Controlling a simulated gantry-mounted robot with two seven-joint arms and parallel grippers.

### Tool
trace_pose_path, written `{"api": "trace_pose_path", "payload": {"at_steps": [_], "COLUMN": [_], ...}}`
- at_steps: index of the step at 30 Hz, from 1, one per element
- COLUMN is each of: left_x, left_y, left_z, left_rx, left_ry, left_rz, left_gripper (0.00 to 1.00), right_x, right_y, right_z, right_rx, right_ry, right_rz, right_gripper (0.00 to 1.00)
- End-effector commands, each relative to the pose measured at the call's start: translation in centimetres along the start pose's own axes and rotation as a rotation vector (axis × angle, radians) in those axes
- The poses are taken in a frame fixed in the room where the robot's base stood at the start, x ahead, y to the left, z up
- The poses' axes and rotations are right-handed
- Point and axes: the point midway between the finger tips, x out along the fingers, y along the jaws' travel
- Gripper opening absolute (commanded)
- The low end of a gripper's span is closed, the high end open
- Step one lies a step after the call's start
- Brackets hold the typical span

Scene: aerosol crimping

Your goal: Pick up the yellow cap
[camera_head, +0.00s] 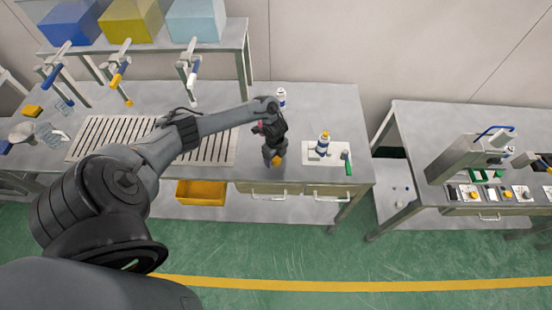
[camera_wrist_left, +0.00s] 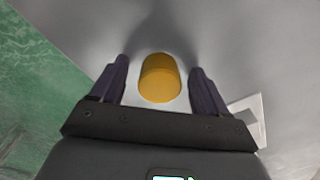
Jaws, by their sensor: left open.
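The yellow cap (camera_head: 276,161) is near the front edge of the grey workbench, just below my left gripper (camera_head: 273,153) in the head view. In the left wrist view the yellow cap (camera_wrist_left: 160,78) is a short rounded cylinder between the two dark fingers of my left gripper (camera_wrist_left: 160,88). The fingers are open, with a visible gap on each side of the cap. The cap's underside is hidden. My right gripper is in neither view.
Another bottle (camera_head: 281,97) stands behind the gripper. A slotted rack (camera_head: 100,140) lies left. A yellow bin (camera_head: 200,193) sits below.

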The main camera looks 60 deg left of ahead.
Motion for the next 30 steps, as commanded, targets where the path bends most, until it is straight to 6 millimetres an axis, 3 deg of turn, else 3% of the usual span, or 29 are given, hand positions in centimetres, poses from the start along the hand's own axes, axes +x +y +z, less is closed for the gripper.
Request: {"api": "trace_pose_path", "payload": {"at_steps": [2,13,23,30], "left_x": [0.0,0.0,-0.2,-1.8], "left_y": [0.0,0.0,0.0,-0.1], "left_z": [0.0,0.0,0.0,0.1], "left_rx": [0.0,0.0,0.0,0.001], "left_ry": [0.0,0.0,0.0,0.0], "left_rz": [0.0,0.0,0.0,-0.002], "left_gripper": [0.75,0.21,0.2,0.2], "right_x": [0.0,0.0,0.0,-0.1], "right_y": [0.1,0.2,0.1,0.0], "right_z": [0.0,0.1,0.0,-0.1], "right_rx": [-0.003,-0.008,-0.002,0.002], "right_ry": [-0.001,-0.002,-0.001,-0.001], "right_rz": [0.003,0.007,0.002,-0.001], "right_gripper": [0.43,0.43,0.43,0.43]}}
